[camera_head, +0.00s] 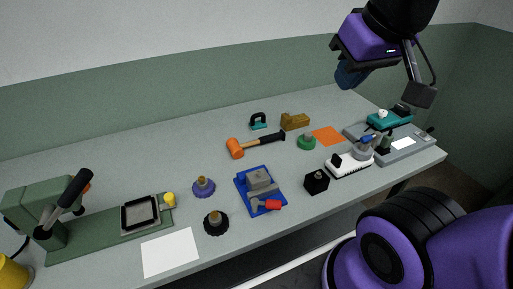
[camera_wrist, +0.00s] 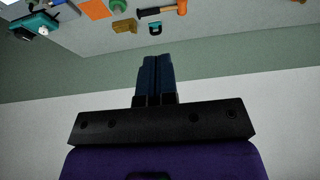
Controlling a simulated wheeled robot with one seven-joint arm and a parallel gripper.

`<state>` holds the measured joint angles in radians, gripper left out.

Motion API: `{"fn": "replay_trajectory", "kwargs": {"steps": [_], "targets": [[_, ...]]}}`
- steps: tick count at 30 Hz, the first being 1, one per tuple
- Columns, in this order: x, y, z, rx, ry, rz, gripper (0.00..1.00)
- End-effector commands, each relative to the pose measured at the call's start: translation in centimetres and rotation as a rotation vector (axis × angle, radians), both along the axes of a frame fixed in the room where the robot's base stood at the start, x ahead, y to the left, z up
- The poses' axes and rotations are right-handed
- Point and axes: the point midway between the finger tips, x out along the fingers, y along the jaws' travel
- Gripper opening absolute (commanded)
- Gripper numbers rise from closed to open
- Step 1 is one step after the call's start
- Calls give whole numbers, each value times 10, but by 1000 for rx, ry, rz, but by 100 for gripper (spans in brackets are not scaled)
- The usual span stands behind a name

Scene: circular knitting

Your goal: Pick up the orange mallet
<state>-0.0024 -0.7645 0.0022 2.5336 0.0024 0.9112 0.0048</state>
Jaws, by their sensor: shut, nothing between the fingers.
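The orange mallet (camera_head: 236,148) lies on the grey table, with its orange head at the left and its black handle pointing right. In the wrist view the mallet (camera_wrist: 181,8) shows at the top edge, with part of its handle running left. My gripper (camera_head: 346,77) is high above the back right of the table, well apart from the mallet. In the wrist view its dark blue fingers (camera_wrist: 155,70) are together, with nothing seen between them.
A teal-handled tool (camera_head: 258,121) and a brown block (camera_head: 295,121) lie close behind the mallet. A green knob (camera_head: 306,142) is right of its handle. A blue tray (camera_head: 240,183) stands in front. Bare table lies left of the mallet head.

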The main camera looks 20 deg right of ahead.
Motion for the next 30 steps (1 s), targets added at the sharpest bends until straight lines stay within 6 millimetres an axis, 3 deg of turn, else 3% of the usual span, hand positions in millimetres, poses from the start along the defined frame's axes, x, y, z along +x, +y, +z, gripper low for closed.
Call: {"fn": "replay_trajectory", "kwargs": {"steps": [14, 19, 23, 30], "targets": [[0, 0, 0, 0, 0, 0, 0], [5, 0, 1, 8, 7, -14, 34], [26, -1, 2, 42, 32, -75, 61], [90, -5, -3, 138, 102, -275, 61]]}}
